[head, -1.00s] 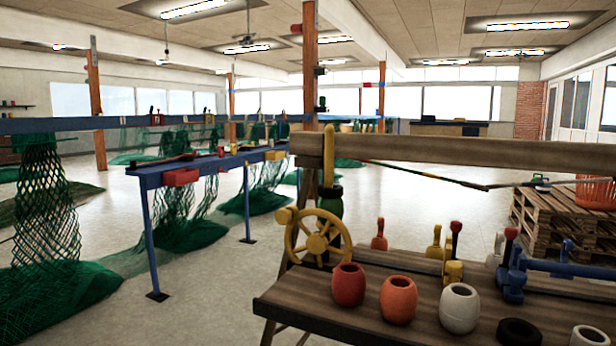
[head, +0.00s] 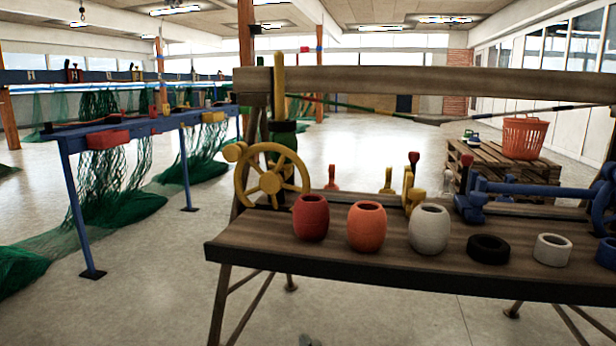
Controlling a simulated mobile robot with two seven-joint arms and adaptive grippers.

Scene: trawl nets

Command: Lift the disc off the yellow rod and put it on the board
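A yellow rod (head: 279,85) stands upright at the left end of the wooden bench, in front of the beam. A black disc (head: 283,127) sits low around the rod, above a dark green piece (head: 284,142) that is partly hidden by the yellow handwheel. The brown plank top of the bench (head: 350,262) is the board-like surface in front; I cannot tell whether it is the board meant. Neither of my grippers shows in the head view.
A yellow handwheel (head: 271,182) stands before the rod. Along the bench stand a red float (head: 311,218), an orange float (head: 367,228), a white float (head: 429,230), a black ring (head: 488,249) and a white ring (head: 552,250). A wooden beam (head: 420,82) spans behind.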

